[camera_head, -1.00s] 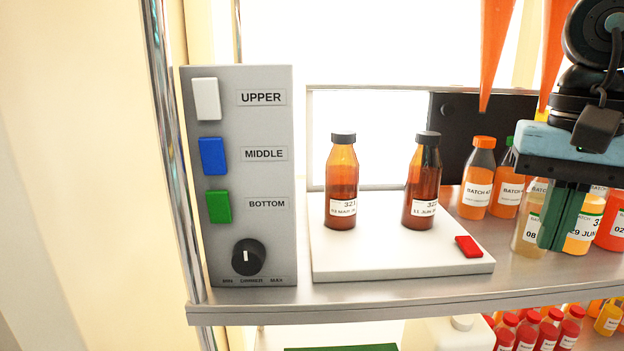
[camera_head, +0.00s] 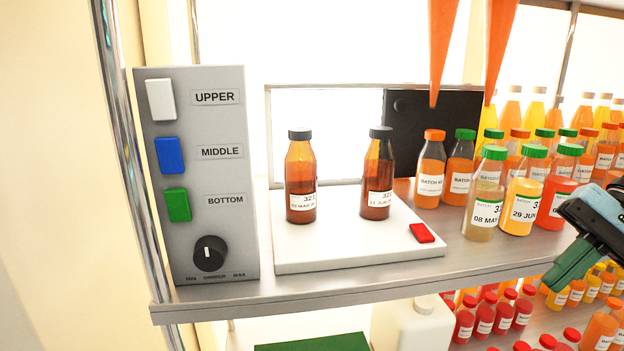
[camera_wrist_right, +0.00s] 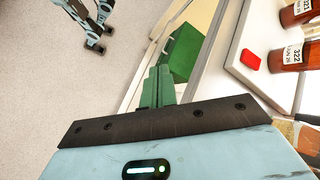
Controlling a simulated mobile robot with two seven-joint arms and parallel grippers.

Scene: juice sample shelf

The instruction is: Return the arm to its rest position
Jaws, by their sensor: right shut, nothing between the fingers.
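My right gripper (camera_head: 572,262) is at the right edge of the head view, in front of the shelf's front edge. Its green fingers are shut together with nothing between them. The fingers also show in the right wrist view (camera_wrist_right: 158,86), pointing up the picture with the floor to their left and the shelf to their right. The rest of the right arm is mostly outside the head view. My left gripper does not show in the head view.
Two brown bottles (camera_head: 301,178) (camera_head: 377,174) stand upright on a white board (camera_head: 330,245) with a red block (camera_head: 422,233). A grey switch panel (camera_head: 215,130) stands left. Several juice bottles (camera_head: 523,200) stand right. Orange cones (camera_head: 440,45) hang above. A green box (camera_wrist_right: 182,52) is near the right fingers.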

